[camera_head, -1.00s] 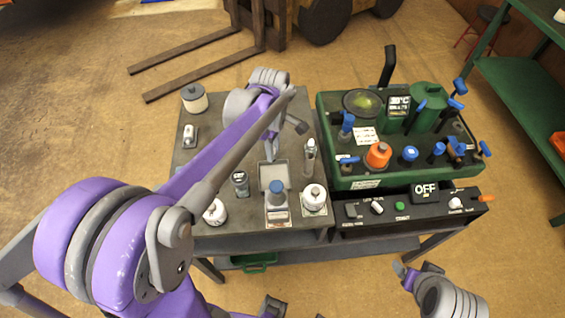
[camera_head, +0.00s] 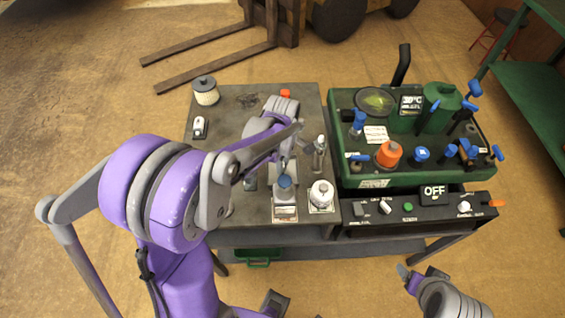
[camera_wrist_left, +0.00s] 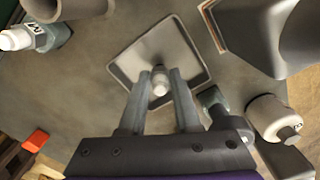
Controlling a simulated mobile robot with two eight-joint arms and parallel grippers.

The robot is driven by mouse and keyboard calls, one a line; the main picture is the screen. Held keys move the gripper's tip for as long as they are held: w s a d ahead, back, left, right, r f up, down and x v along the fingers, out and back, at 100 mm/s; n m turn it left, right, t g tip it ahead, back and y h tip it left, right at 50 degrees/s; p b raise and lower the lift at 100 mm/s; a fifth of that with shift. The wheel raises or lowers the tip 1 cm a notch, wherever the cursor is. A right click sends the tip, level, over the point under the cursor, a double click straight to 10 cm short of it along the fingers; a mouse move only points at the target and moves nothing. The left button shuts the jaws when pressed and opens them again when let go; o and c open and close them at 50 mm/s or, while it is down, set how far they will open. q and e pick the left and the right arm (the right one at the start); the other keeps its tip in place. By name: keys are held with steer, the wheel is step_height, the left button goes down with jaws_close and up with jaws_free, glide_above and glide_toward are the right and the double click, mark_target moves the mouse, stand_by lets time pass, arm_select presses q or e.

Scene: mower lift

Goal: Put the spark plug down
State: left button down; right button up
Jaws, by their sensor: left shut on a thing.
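My left gripper (camera_wrist_left: 160,80) is shut on the spark plug (camera_wrist_left: 160,87), whose pale end shows between the fingertips in the left wrist view. The plug is over the square grey tray (camera_wrist_left: 127,68) with a raised rim; whether it touches the tray floor I cannot tell. In the head view my left gripper (camera_head: 287,165) points down at the tray, behind a blue-capped item (camera_head: 285,183), and my arm hides much of it. My right gripper (camera_head: 408,277) is low at the right, away from the table, and its fingers are too unclear to judge.
A grey upright piece with a white tip (camera_head: 318,150) stands close right of the tray. A white-capped jar (camera_head: 321,194) is in front of it. A white canister (camera_head: 205,92) and an orange item (camera_head: 286,94) are farther back. A green machine (camera_head: 400,172) borders the right. The back middle is mostly clear.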

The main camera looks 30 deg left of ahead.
arm_select(q)
steer(key=shift+f, duration=0.2)
steer(key=c, duration=0.6)
jaws_free()
steer(key=shift+r, duration=0.3)
step_height(320, 180, up, 12)
steer(key=shift+f+p, duration=0.1)
steer(key=shift+p, duration=0.45)
